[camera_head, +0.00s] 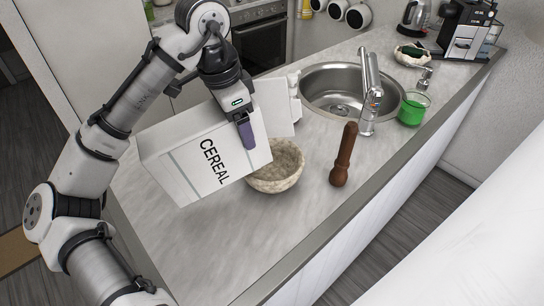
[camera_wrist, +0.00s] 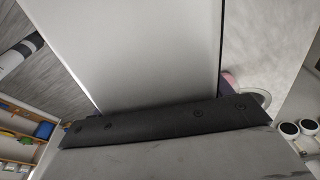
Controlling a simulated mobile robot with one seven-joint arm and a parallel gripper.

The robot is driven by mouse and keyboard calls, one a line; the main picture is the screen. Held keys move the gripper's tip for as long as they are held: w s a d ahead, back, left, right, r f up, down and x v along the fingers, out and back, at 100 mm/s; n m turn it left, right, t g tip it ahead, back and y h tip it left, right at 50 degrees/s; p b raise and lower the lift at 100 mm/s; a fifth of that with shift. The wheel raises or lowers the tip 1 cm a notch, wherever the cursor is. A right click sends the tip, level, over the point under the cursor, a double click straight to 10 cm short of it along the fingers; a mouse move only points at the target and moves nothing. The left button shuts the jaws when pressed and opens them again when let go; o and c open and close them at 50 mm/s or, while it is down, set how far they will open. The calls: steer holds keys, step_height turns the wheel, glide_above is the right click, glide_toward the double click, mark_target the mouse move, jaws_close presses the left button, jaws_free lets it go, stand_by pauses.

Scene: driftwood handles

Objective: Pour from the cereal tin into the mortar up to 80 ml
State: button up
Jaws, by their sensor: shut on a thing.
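The cereal tin (camera_head: 205,155), a white box marked CEREAL, is tipped well over, with its right end above and partly in front of the mortar. A white flap-like panel (camera_head: 275,105) stands out at that end. My gripper (camera_head: 246,133) is shut on the tin, with one purple-grey finger across its side. In the wrist view the tin's pale wall (camera_wrist: 150,50) fills the middle above my dark gripper (camera_wrist: 140,122). The mortar (camera_head: 276,182), a rough beige stone bowl, stands upright on the counter. The tin hides its left part. I cannot tell what lies inside or see any stream.
Behind are the sink (camera_head: 325,80) and faucet (camera_head: 368,95). The counter (camera_head: 235,235) is clear in front of the mortar.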

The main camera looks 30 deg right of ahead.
steer(key=shift+s+d+f+y, duration=0.1)
steer(key=shift+d+f+y, duration=0.25)
steer(key=shift+d+y, duration=0.55)
stand_by(2.3)
steer(key=shift+d+r+y, duration=0.3)
steer(key=shift+r+y, duration=0.1)
stand_by(2.8)
